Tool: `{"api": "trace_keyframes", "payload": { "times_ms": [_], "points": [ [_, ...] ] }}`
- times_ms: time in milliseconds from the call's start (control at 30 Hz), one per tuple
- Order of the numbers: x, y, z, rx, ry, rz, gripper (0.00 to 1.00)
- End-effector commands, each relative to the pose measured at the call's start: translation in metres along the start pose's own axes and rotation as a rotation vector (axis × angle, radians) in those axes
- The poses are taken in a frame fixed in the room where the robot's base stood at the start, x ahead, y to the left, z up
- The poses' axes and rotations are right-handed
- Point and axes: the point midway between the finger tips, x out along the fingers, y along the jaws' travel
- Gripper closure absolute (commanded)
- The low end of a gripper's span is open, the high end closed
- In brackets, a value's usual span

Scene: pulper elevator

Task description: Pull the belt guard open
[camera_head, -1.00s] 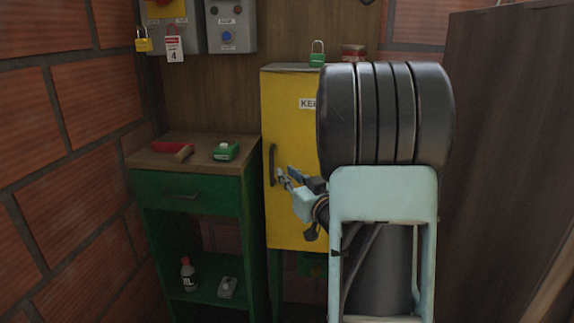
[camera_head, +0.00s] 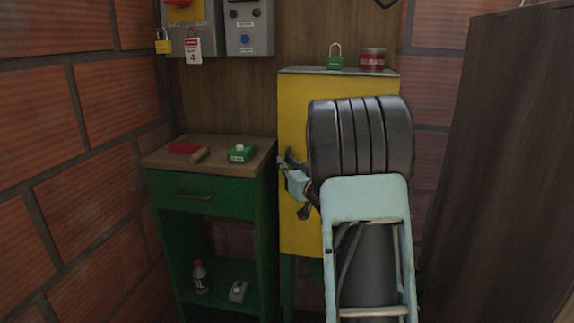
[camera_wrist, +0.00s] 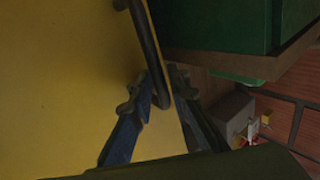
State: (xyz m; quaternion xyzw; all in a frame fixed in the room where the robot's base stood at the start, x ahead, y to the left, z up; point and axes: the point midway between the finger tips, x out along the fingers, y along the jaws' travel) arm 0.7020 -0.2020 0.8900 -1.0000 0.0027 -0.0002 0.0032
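The belt guard (camera_head: 294,110) is a tall yellow panel on the cabinet front, and it looks closed in the head view. Its dark bar handle (camera_wrist: 147,45) is upright near the guard's left edge; in the head view my gripper hides most of it. My gripper (camera_head: 284,165) is at the handle, and it also shows in the wrist view (camera_wrist: 163,80). One finger is on the guard side of the bar and the other on the outer side, with the bar's end between them. The fingers look apart; firm contact is not visible.
A green workbench (camera_head: 205,190) stands close left, with a red-and-brown tool (camera_head: 188,150) and a green item (camera_head: 241,153) on top. A green padlock (camera_head: 335,62) and red tin (camera_head: 372,60) sit on the cabinet. A brown panel (camera_head: 500,150) stands right.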

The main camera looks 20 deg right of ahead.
Motion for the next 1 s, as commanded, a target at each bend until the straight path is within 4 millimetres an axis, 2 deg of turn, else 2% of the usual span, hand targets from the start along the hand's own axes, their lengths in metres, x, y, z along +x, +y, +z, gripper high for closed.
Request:
{"api": "trace_keyframes", "payload": {
  "times_ms": [167,300,1000],
  "points": [
    [-0.0001,-0.0001,0.0001,0.0,0.0,0.0,0.85],
    [-0.0003,-0.0001,0.0002,0.0,0.0,0.0,1.0],
    [-0.007,-0.0011,-0.0006,0.0,-0.002,-0.057,1.0]
  ]
}}
